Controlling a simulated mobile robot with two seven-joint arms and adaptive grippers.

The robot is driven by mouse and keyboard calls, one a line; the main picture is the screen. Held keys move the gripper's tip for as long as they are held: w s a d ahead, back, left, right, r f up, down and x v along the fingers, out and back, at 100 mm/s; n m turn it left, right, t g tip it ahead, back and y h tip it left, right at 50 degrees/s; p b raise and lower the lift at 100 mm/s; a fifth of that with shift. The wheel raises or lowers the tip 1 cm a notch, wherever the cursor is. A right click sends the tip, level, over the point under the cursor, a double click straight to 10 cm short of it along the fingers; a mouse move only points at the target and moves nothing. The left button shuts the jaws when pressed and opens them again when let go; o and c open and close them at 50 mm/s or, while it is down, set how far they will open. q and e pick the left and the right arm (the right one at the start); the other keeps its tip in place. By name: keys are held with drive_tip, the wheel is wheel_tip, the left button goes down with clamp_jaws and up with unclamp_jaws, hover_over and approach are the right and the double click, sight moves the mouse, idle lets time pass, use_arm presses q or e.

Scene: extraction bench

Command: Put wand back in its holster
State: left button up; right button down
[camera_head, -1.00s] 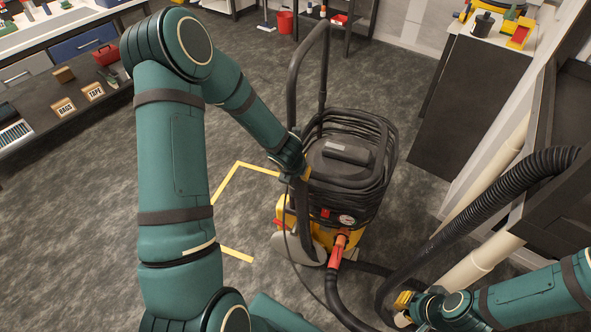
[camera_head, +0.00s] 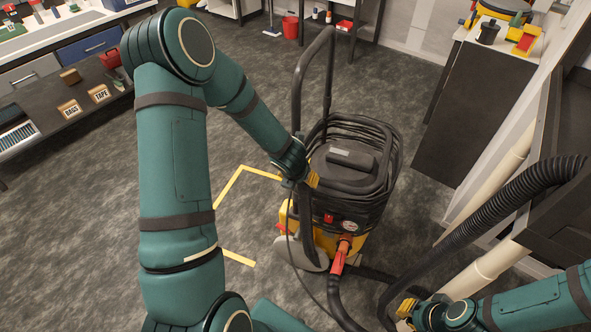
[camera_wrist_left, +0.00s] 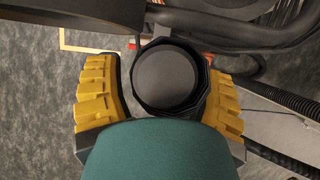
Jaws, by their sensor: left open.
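The vacuum (camera_head: 340,168) stands on the floor, black on top with a yellow base. A dark tube, seemingly the wand (camera_head: 302,222), stands at its left side below my left gripper (camera_head: 312,181). I cannot tell whether it sits in a holster. In the left wrist view the yellow fingers of the left gripper (camera_wrist_left: 162,95) are spread on either side of a round dark disc in an angular black rim (camera_wrist_left: 165,78), perhaps the tube's upper end. My right gripper (camera_head: 404,308) is at lower right near a black hose (camera_head: 455,232); its jaws are unclear.
A tall black handle (camera_head: 296,85) rises behind my left gripper. A red hose connector (camera_head: 340,255) is at the vacuum's front. Yellow tape (camera_head: 232,190) marks the floor at left. A dark cabinet (camera_head: 470,110) stands at right. The floor behind the vacuum is open.

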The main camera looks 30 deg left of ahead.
use_arm(q)
drive_tip(key=v, duration=1)
drive_tip(key=s+d+f+n+g+h, duration=0.1)
drive_tip(key=s+d+f+n, duration=0.3)
drive_tip(key=d+n, duration=0.3)
drive_tip(key=s+d+f+n+g+h, duration=0.1)
drive_tip(key=d+f+n, duration=0.6)
drive_tip(key=n, duration=0.9)
drive_tip(key=s+d+f+n+g+h, duration=0.1)
drive_tip(key=s+d+f+n+h, duration=0.2)
drive_tip(key=n, duration=0.9)
drive_tip(key=s+d+f, duration=0.2)
drive_tip(key=s+d, duration=0.1)
drive_tip(key=shift+s+d+f, duration=0.3)
drive_tip(key=shift+d+f, duration=0.05)
drive_tip(key=shift+d, duration=0.05)
drive_tip(key=shift+a, duration=0.1)
